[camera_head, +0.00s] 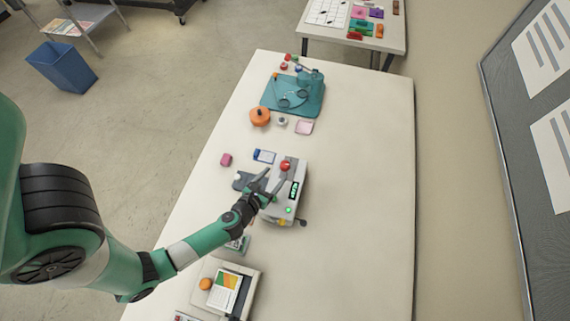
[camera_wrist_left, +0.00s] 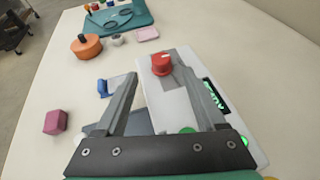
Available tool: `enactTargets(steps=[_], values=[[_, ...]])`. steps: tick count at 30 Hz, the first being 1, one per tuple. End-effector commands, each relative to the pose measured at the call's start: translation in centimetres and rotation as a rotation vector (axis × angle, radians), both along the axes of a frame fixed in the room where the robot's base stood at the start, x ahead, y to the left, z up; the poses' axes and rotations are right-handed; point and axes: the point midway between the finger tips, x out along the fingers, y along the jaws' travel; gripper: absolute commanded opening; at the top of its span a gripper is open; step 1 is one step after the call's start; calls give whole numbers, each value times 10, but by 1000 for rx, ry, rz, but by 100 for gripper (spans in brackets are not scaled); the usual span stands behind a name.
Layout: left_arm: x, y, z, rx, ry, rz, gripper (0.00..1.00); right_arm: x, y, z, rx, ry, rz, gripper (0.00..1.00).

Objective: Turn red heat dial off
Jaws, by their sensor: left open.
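The red heat dial (camera_head: 285,166) sits on top of a white and grey laminator (camera_head: 283,204) near the middle of the table. In the left wrist view the red dial (camera_wrist_left: 161,64) stands beyond and between my fingertips, with a pale mark on its top. My left gripper (camera_head: 275,176) is open over the laminator, close to the dial; its fingers (camera_wrist_left: 163,80) hold nothing. I cannot tell whether they touch the dial. The laminator's dark display (camera_head: 294,190) shows green characters, and a green light (camera_head: 288,210) glows near its front. My right gripper is not in view.
A blue-edged card (camera_head: 264,156) and a magenta block (camera_head: 226,160) lie left of the laminator. An orange round container (camera_head: 260,117) and a teal tray (camera_head: 308,104) stand farther back. Another machine (camera_head: 242,285) is at the front. The table's right side (camera_head: 365,190) is clear.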

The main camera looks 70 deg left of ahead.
Motion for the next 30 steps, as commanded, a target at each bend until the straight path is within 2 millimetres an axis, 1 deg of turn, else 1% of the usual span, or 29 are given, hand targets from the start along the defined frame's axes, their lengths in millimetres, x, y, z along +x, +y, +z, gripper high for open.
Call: enactTargets(steps=[1, 4, 10, 14, 21, 22, 23, 24, 26, 30], values=[[9, 8, -5, 1, -2, 4, 72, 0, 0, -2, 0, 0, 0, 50], [26, 21, -15, 1, -3, 3, 72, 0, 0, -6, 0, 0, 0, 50], [52, 41, -29, 1, -2, 0, 72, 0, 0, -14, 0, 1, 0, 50], [60, 47, -32, 1, -2, -2, 72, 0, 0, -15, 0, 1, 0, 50], [61, 47, -31, 1, -1, -2, 72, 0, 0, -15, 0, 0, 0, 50], [61, 47, -31, 1, -1, -2, 70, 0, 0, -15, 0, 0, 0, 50], [61, 47, -31, 1, -1, -2, 65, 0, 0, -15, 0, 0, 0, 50], [61, 47, -31, 1, -1, -2, 57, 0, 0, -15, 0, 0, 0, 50], [61, 47, -31, 1, -1, -2, 47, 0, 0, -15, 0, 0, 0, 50], [61, 47, -31, 1, -1, -2, 21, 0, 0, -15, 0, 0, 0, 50]])
